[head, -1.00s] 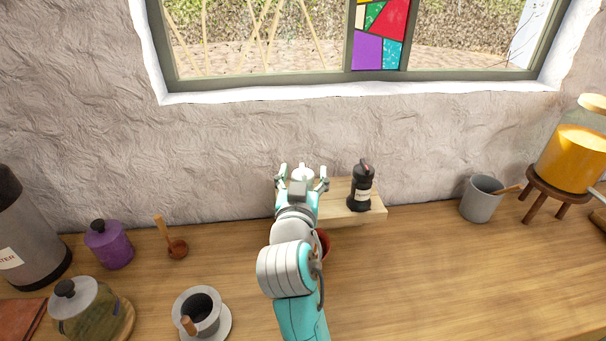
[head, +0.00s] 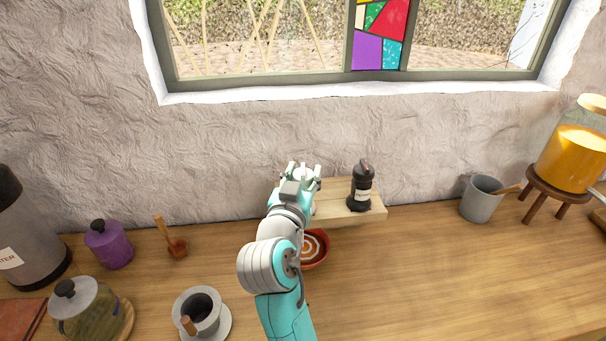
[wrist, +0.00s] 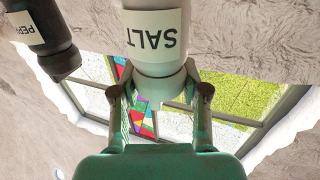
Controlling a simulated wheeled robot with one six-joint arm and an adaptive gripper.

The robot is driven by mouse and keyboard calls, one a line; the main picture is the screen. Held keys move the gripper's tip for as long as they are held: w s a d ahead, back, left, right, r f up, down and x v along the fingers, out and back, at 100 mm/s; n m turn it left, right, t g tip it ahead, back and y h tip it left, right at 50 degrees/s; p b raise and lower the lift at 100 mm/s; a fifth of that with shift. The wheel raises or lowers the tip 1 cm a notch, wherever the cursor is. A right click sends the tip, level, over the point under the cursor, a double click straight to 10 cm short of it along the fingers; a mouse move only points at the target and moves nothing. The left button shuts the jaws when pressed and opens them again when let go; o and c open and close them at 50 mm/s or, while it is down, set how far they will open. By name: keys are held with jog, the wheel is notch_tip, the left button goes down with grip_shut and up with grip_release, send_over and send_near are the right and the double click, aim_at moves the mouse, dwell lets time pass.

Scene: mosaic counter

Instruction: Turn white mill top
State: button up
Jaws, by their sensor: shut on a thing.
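The white mill (wrist: 157,40) carries a SALT label and shows upside down in the wrist view. My gripper (wrist: 160,92) is shut on the mill's top (wrist: 160,85), one finger on each side of it. In the head view my gripper (head: 303,172) is over the wooden stand, and only a bit of the white mill (head: 301,174) shows between the fingers. The rest of the mill is hidden behind my gripper and arm.
A black pepper mill (head: 361,187) stands just right on the same wooden stand (head: 352,215). A red bowl (head: 322,258) sits in front, partly behind my arm. A grey mug (head: 480,200) is farther right. The counter's right front is clear.

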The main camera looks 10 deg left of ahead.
dwell(0.3)
jog(key=o, duration=1.2)
jog(key=shift+s, duration=0.1)
jog(key=s, duration=0.8)
jog(key=s+a, duration=0.1)
jog(key=s, duration=0.2)
jog(key=shift+s, duration=0.4)
